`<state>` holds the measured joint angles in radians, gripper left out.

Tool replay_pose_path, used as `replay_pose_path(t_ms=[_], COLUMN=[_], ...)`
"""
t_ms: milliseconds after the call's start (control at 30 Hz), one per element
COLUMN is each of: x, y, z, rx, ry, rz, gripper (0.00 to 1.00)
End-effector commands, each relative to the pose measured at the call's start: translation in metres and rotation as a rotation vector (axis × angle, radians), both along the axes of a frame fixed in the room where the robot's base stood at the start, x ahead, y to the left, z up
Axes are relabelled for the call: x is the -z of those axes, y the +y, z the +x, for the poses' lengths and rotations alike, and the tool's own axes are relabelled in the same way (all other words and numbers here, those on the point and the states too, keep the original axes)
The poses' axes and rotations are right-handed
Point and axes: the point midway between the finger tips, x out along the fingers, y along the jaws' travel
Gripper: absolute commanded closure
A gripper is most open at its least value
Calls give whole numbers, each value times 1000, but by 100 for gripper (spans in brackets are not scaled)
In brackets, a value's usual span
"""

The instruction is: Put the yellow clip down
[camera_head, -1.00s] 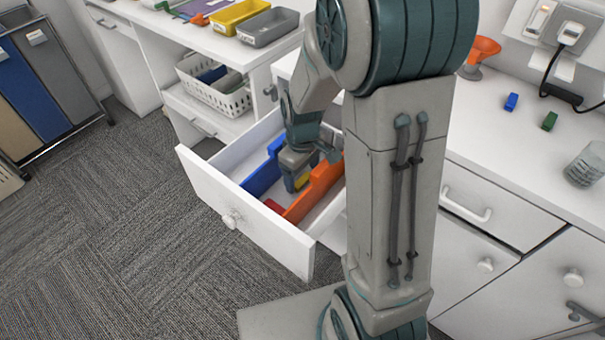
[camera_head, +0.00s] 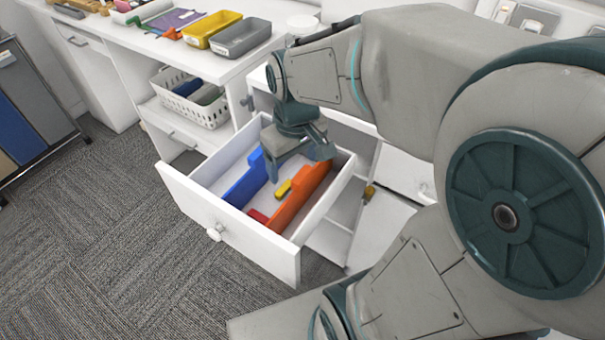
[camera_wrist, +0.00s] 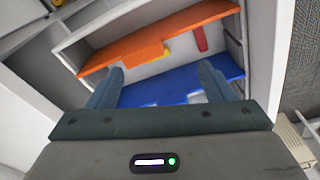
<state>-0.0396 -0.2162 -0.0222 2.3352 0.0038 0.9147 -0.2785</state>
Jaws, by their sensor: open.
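The yellow clip (camera_head: 283,189) lies on the floor of the open white drawer (camera_head: 228,233), between the blue divider (camera_head: 245,182) and the orange divider (camera_head: 303,199), close beside the orange one. The wrist view shows part of the clip (camera_wrist: 167,50) against the orange divider. My gripper (camera_head: 298,160) is open and empty above the back part of the drawer, apart from the clip. In the wrist view its two fingers (camera_wrist: 160,76) stand wide apart with nothing between them.
A red item (camera_head: 257,215) lies in the same compartment near the drawer front. A white basket (camera_head: 190,97) sits on a shelf to the left. Yellow (camera_head: 211,28) and grey (camera_head: 243,38) trays stand on the counter above. Carpet at the left is clear.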

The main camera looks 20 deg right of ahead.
Motion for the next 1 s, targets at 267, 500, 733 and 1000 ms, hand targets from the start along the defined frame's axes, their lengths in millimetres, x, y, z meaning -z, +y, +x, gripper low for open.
replay_pose_path(t_ms=[267, 500, 733, 1000], x=[-9, -9, -9, -9], y=[-2, -2, -2, -2], z=[-54, -62, -61, -61], rx=[249, 295, 294, 293], ry=[-81, -90, -90, -90], rz=[39, 47, 46, 46], gripper=[25, 25, 25, 25])
